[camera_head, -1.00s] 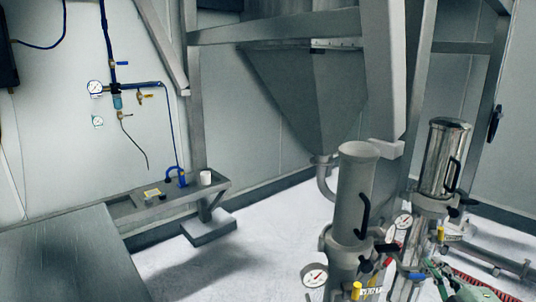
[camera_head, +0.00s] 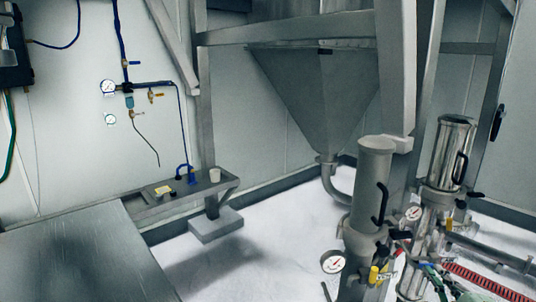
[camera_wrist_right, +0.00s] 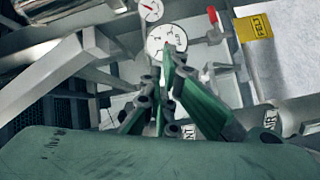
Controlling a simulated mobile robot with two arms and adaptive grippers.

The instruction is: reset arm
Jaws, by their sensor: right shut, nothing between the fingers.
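My right gripper (camera_head: 432,275) shows small and partly cut off at the lower right of the head view, among the metal fittings at the foot of the sifter equipment. In the right wrist view its green fingers (camera_wrist_right: 165,85) are closed, with nothing between them. They point toward a round white gauge (camera_wrist_right: 167,38), and I cannot tell if they touch anything. My left gripper is not in view.
A grey cylinder (camera_head: 370,185) with a black handle and a shiny steel cylinder (camera_head: 452,152) stand close to the right gripper. A hopper (camera_head: 318,95) hangs behind. A grey table (camera_head: 80,260) is at the lower left. The white floor (camera_head: 275,250) between is clear.

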